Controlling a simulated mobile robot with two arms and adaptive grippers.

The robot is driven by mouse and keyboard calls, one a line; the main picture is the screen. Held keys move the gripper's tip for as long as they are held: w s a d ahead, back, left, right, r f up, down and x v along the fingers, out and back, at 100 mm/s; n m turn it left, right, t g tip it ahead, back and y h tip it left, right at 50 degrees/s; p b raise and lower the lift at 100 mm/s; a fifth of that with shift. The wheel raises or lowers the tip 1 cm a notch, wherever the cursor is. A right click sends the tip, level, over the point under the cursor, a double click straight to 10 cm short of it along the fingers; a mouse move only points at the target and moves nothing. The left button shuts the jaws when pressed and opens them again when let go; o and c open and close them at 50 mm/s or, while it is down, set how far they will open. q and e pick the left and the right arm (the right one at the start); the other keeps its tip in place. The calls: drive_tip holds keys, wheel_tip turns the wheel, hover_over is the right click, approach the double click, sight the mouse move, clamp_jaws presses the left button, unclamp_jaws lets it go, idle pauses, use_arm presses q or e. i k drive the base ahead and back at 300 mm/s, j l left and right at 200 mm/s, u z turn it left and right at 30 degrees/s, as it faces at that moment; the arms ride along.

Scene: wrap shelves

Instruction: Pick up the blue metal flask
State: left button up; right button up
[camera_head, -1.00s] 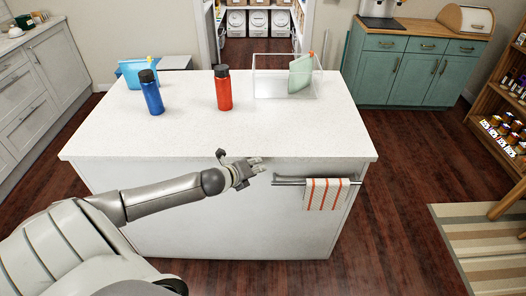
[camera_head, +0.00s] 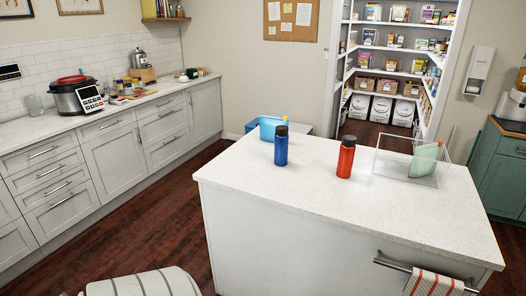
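The blue metal flask (camera_head: 281,146) stands upright on the white island top (camera_head: 320,185), towards its far left corner. It has a dark cap. A similar red flask (camera_head: 346,157) stands upright to its right. Neither gripper is in view; only a part of my own body shows at the bottom left.
A light blue container (camera_head: 268,126) is behind the blue flask. A clear bin (camera_head: 405,171) with a green pouch (camera_head: 427,158) stands right of the red flask. The island's front area is bare. A striped towel (camera_head: 432,284) hangs on the front rail.

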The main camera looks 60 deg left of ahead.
sight(281, 143)
drive_tip(key=i+u, duration=0.1)
drive_tip(key=u, duration=1.65)
drive_tip(key=i+j, duration=0.05)
